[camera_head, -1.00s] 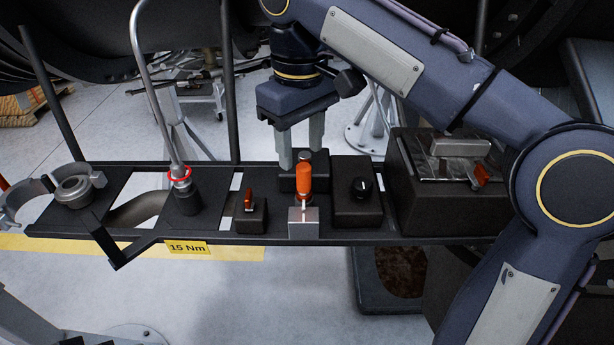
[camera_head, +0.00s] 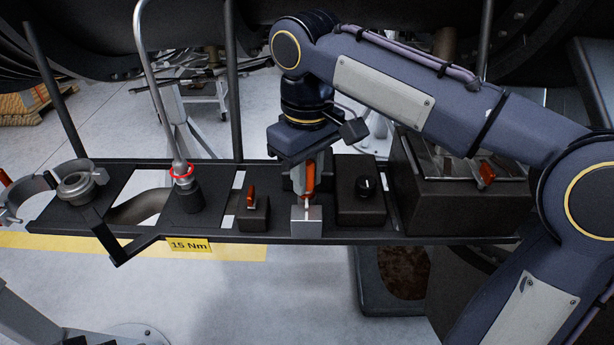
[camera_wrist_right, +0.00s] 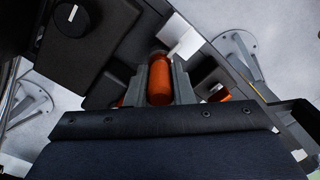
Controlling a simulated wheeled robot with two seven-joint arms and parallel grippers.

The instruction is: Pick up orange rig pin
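The orange rig pin (camera_head: 308,180) stands upright on the tool rail, behind a small silver block. My right gripper (camera_head: 304,178) is lowered over it from above, with one finger on each side. In the right wrist view the pin's orange grip (camera_wrist_right: 160,80) lies between the two fingers (camera_wrist_right: 160,88). The fingers look open around it, with little gap, and I cannot see clear contact. The palm hides the pin's upper end in the head view. My left gripper is not in view.
A silver block (camera_head: 306,221) is just in front of the pin. A black block with a knob (camera_head: 359,205) is close on the right, and a small block with an orange tab (camera_head: 253,213) on the left. A tall bent tool (camera_head: 183,180) stands further left.

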